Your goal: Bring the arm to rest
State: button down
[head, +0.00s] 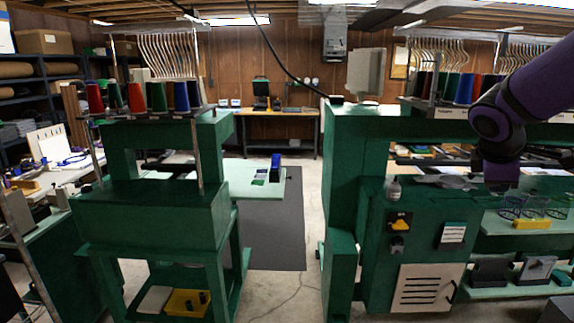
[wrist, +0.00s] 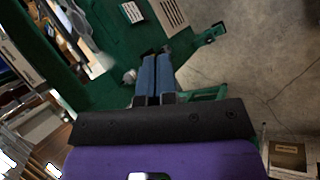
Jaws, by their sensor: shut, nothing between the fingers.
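My purple and black arm (head: 502,125) comes in at the right side of the head view and bends downward in front of the right green machine. Its lower end is dark there, and the fingers cannot be made out. In the wrist view my gripper (wrist: 156,58) has its two blue fingers shut together with nothing between them. They point toward a green machine and the concrete floor.
The right green machine (head: 342,180) stands close to my arm, with thread spools on top. Another green machine (head: 150,215) stands at the left. A dark mat (head: 277,235) and bare floor lie between them. A workbench (head: 275,112) is at the back wall.

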jog(key=s+a+r+m+t+y, duration=0.1)
jog(key=s+a+m+y, duration=0.4)
jog(key=s+a+m, duration=0.6)
jog(key=s+a+r, duration=0.1)
jog(key=s+a, duration=0.2)
jog(key=s, duration=0.4)
jog(key=shift+s+a+r+t+y, duration=0.2)
jog(key=shift+a+r+t+y, duration=0.1)
jog(key=shift+a+r+y, duration=0.1)
